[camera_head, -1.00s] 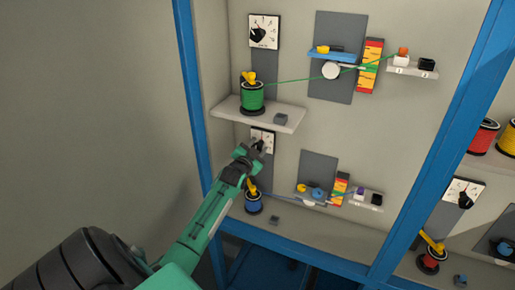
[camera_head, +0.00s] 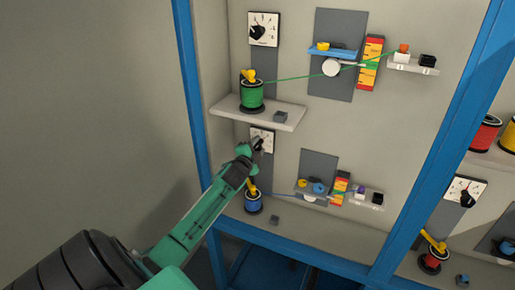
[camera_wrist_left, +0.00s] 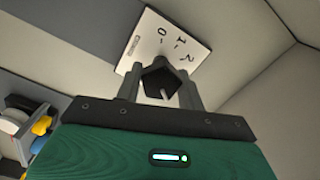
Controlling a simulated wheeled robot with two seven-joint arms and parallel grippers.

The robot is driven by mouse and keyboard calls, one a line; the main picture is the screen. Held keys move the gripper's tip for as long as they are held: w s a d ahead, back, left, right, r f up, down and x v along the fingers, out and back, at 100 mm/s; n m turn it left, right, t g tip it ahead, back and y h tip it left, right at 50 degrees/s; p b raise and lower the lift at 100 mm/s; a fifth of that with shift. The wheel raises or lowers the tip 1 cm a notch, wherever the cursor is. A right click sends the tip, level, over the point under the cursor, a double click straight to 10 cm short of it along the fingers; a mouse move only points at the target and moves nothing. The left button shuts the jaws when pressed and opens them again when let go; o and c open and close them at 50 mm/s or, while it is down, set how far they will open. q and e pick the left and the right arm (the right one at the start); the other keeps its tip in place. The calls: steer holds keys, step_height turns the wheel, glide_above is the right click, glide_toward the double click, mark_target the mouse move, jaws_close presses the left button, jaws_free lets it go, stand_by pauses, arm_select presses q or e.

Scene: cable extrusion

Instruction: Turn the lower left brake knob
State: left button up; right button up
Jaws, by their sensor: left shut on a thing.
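The lower left brake knob is a black knob on a white dial plate (camera_head: 263,137), below the left shelf. In the left wrist view the black knob (camera_wrist_left: 160,84) sits between my two grey fingers, with the plate (camera_wrist_left: 168,40) and its numbers behind it. My left gripper (camera_head: 257,144) reaches up to the dial from the lower left and is shut on the knob. The left wrist view shows both fingers (camera_wrist_left: 160,92) flanking the knob. In the head view the gripper covers part of the dial. My right gripper is not in view.
A shelf (camera_head: 292,118) with a green spool (camera_head: 251,95) juts out just above the dial. A blue spool (camera_head: 254,203) with a yellow top stands below my wrist. Blue frame posts (camera_head: 189,80) bound the panel.

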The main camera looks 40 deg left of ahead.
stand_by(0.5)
arm_select(q)
steer(key=o, duration=1)
steer(key=shift+c, duration=0.2)
steer(key=p+v, duration=0.5)
steer(key=v, duration=0.8)
steer(key=shift+s, duration=0.35)
steer(key=shift+d+f, duration=0.1)
